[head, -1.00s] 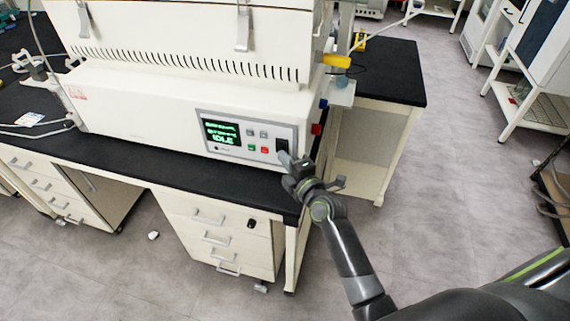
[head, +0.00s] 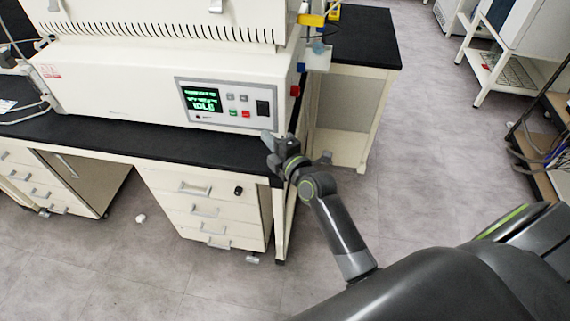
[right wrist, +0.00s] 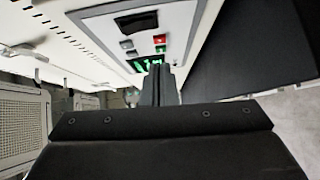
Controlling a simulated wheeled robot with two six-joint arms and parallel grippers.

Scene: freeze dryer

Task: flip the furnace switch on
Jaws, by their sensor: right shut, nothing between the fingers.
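The white furnace unit (head: 120,88) stands on the black bench top. Its grey control panel (head: 225,121) has a lit green display (head: 203,100), which seems to read IDLE, small buttons, and a black rocker switch (head: 263,108) at its right end. The rocker's tilt is too small to tell. My right gripper (head: 267,136) is shut and empty, just below and in front of the switch, apart from it. In the right wrist view the shut fingers (right wrist: 158,80) point toward the panel, and the switch (right wrist: 137,22) shows above them. My left gripper is not in view.
The black bench top (head: 130,142) runs along the furnace's front, with a drawer cabinet (head: 205,208) below. A side bench (head: 365,40) stands behind right. Open grey floor lies right of the bench, with a white shelf rack (head: 500,70) beyond.

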